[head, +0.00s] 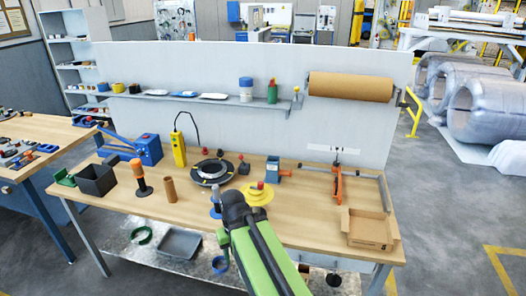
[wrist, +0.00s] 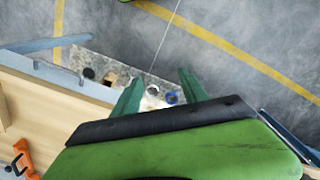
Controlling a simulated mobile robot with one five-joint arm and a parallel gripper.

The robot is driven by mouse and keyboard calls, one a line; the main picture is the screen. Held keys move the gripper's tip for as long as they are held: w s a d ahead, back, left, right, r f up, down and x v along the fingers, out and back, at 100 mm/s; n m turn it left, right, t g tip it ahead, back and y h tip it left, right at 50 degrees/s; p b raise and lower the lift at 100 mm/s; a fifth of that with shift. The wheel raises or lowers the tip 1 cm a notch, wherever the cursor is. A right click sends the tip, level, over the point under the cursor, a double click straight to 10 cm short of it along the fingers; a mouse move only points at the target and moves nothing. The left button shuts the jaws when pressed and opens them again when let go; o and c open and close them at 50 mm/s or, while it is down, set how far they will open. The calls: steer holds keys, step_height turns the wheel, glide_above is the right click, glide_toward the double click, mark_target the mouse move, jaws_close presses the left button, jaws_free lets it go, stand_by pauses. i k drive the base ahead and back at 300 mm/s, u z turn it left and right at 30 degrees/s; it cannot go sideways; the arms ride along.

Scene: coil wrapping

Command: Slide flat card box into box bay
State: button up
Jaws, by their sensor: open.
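A brown cardboard box (head: 370,229), low and open-topped, sits at the front right corner of the workbench in the head view. It is the only card box I can make out. I cannot pick out a box bay for certain in either view. My gripper (wrist: 160,92) shows in the wrist view with its two teal fingers apart and nothing between them. It points down over the grey floor and the lower shelf, beside the bench's edge. The card box is not visible in the wrist view. In the head view my green arm hides part of the bench front, and the fingers cannot be made out.
The wooden workbench (head: 312,222) carries an orange clamp-like tool (head: 337,185), a black ring-shaped turntable (head: 211,172), a yellow spool (head: 258,194) and a dark bin (head: 97,180). A brown paper roll (head: 350,87) hangs on the back panel. A lower shelf (head: 150,258) holds a grey tray (head: 179,243).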

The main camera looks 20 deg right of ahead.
mark_target(366, 229)
steer(key=i, duration=0.4)
